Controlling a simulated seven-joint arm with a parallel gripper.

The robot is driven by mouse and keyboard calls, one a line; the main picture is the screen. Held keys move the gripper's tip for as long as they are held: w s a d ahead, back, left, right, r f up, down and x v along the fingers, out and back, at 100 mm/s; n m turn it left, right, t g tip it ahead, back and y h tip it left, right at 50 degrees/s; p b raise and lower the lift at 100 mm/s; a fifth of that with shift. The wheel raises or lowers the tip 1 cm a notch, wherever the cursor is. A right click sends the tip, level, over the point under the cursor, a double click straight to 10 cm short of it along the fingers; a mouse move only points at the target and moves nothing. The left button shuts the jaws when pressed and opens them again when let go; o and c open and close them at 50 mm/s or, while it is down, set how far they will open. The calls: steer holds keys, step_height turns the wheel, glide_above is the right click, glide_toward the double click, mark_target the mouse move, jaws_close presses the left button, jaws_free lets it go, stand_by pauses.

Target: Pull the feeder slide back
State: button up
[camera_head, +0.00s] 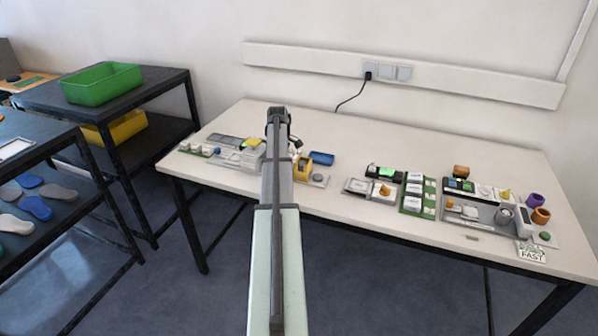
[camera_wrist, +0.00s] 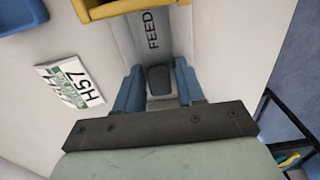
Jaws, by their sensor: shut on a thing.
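The feeder (camera_wrist: 151,50) is a light grey channel marked FEED in the wrist view. A dark rounded knob (camera_wrist: 158,79) of the feeder slide stands in it, near the end below the lettering. My gripper (camera_wrist: 158,88) has its two blue fingers on either side of this knob and is shut on it. In the head view my own arm covers the gripper and the knob. How far the slide sits along its channel is hard to tell.
A yellow part (camera_wrist: 125,7) lies just beyond the fingers, and a blue bin (camera_wrist: 22,14) is at upper left. An H57 label (camera_wrist: 70,85) lies left of the gripper. In the head view, several small stations (camera_head: 418,193) stand on the table's right half (camera_head: 450,150).

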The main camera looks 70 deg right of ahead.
steer(key=shift+w, duration=1.4)
steer(key=o, duration=0.4)
steer(key=shift+o, duration=0.2)
steer(key=shift+r, duration=0.1)
step_height(320, 180, up, 7)
stand_by(0.3)
